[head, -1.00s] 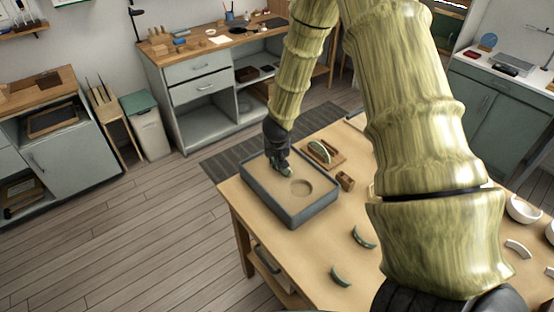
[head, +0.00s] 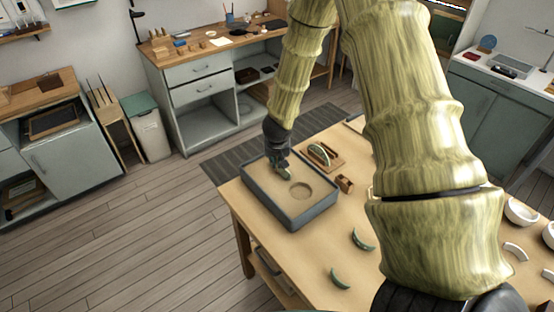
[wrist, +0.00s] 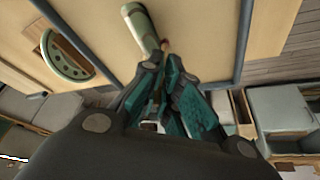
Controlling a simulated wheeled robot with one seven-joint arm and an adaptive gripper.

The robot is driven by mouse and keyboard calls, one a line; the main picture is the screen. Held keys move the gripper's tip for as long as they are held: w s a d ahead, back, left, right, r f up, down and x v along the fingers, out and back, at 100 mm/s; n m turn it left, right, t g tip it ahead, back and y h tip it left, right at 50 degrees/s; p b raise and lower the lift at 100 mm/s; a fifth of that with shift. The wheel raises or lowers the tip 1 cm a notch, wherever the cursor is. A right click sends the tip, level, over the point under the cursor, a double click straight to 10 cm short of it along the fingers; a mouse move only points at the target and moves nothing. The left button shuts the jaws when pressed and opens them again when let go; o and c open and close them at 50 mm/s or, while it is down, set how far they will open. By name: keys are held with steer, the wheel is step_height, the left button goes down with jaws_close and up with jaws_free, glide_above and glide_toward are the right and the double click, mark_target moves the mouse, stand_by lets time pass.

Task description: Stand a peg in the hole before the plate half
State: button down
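In the head view my gripper (head: 283,168) points down over the grey-walled sand tray (head: 309,217), behind its round hollow (head: 301,190). In the wrist view my gripper (wrist: 168,58) has its teal fingers close together at the tips. A small reddish-brown end, which looks like the peg (wrist: 166,44), shows at the fingertips; most of it is hidden. A pale green rounded edge, seemingly the plate half (wrist: 142,27), stands in the sand just beside the fingertips. The small hole is not visible.
A green arched piece (head: 319,152) stands on a wooden base behind the tray. A small wooden block (head: 345,184) sits right of the tray. Curved green shards (head: 362,240) lie on the table in front. White bowls (head: 521,211) are far right.

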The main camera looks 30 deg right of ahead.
steer(key=shift+r+p, duration=1.65)
steer(key=shift+r, duration=0.15)
steer(key=shift+f, duration=0.2)
steer(key=shift+f+b, duration=0.65)
steer(key=shift+f, duration=0.35)
steer(key=shift+f+b, duration=0.4)
steer(key=shift+f, duration=0.95)
stand_by(2.3)
steer(key=c, duration=1.6)
jaws_free()
steer(key=shift+o, duration=0.2)
steer(key=o, duration=0.5)
steer(key=shift+d, duration=0.1)
